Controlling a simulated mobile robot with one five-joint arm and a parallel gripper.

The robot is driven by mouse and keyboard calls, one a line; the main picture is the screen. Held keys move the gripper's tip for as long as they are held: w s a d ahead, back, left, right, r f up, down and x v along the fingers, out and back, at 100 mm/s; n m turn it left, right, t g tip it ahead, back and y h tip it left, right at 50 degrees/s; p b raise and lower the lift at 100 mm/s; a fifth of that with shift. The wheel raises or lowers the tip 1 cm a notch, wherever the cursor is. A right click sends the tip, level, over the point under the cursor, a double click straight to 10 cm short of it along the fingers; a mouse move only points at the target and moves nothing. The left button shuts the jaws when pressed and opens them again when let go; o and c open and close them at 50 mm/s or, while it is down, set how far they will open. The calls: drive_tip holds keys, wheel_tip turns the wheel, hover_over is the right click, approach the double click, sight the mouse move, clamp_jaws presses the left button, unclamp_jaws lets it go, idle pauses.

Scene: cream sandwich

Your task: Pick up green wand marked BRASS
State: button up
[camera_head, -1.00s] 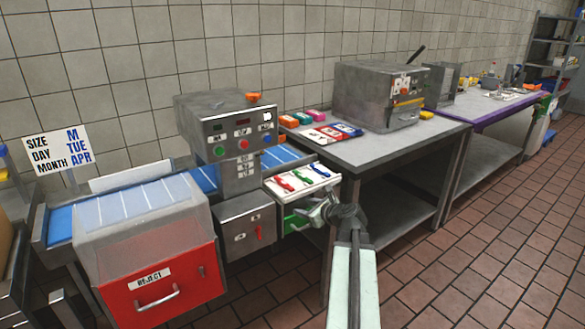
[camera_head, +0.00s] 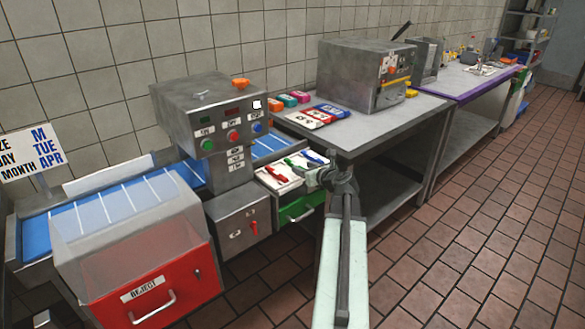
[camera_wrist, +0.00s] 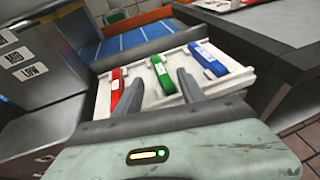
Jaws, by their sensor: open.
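The green wand (camera_wrist: 162,75) lies in the middle slot of a white tray (camera_wrist: 228,87), between a red wand (camera_wrist: 116,87) on the left and a blue wand (camera_wrist: 209,58) on the right. A small pale label shows on the green wand, but its writing is too small to read. In the head view the green wand (camera_head: 299,165) shows only in part beyond my gripper (camera_head: 318,178). In the wrist view my gripper (camera_wrist: 160,88) is open, its two fingers pointing at the green wand from the near side. I cannot tell whether they touch it.
The tray stands above a green-fronted drawer (camera_head: 295,211) beside the grey machine (camera_head: 205,110) with its blue conveyor (camera_head: 110,208). A steel table (camera_head: 395,110) stands to the right. A red reject bin (camera_head: 160,285) is at front left. The tiled floor at right is clear.

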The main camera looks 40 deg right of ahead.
sight(296, 164)
drive_tip(key=b+x, duration=0.1)
drive_tip(key=x, duration=0.4)
drive_tip(key=shift+d+b, duration=0.2)
drive_tip(key=shift+b, duration=0.1)
drive_tip(key=shift+s, duration=0.1)
drive_tip(key=shift+c, duration=0.2)
clamp_jaws()
drive_tip(key=shift+a, duration=0.1)
